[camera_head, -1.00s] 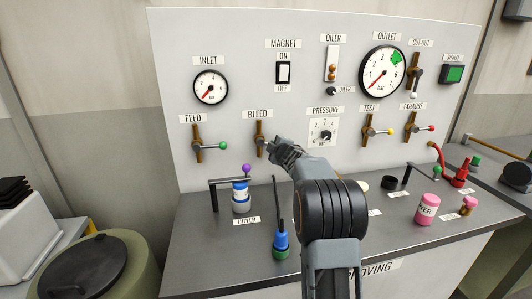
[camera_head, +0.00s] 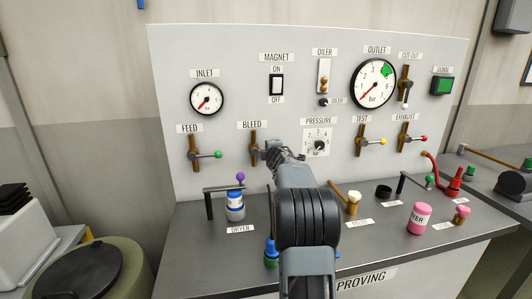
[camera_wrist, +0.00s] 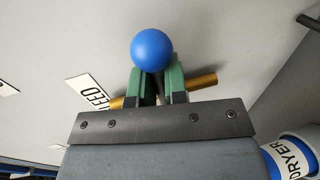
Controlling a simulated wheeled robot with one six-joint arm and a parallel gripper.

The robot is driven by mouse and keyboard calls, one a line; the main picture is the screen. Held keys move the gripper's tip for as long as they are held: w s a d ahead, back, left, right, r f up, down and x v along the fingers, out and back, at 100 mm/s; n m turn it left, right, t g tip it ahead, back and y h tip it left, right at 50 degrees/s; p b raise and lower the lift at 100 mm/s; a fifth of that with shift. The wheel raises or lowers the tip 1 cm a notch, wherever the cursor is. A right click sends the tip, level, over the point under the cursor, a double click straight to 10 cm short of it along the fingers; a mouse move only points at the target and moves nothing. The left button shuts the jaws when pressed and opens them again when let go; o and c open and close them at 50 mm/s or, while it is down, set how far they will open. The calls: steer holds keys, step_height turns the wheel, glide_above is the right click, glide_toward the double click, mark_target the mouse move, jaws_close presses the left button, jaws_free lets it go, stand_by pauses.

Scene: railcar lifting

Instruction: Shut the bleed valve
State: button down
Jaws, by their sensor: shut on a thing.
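The bleed valve (camera_head: 254,148) is on the upright panel under the BLEED label, with a brass pipe running up and down. My gripper (camera_head: 270,152) is just to the right of that pipe in the head view, and it hides the valve's handle there. In the wrist view, the green fingers of my gripper (camera_wrist: 158,88) are shut on the valve's lever, just behind its blue ball knob (camera_wrist: 152,50). The brass pipe (camera_wrist: 203,81) passes behind the fingers. How far the lever is turned against the pipe I cannot tell.
The feed valve (camera_head: 195,153) with a green knob is to the left. The pressure dial (camera_head: 319,146) and test valve (camera_head: 362,141) are to the right. A dryer bottle (camera_head: 235,207) and an L-shaped lever with a purple knob (camera_head: 240,177) are on the bench below.

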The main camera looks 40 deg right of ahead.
steer(key=shift+d, duration=0.1)
steer(key=c, duration=1.3)
jaws_free()
steer(key=shift+o, duration=0.7)
steer(key=v, duration=1.4)
steer(key=shift+w+b, duration=0.15)
steer(key=shift+b, duration=0.3)
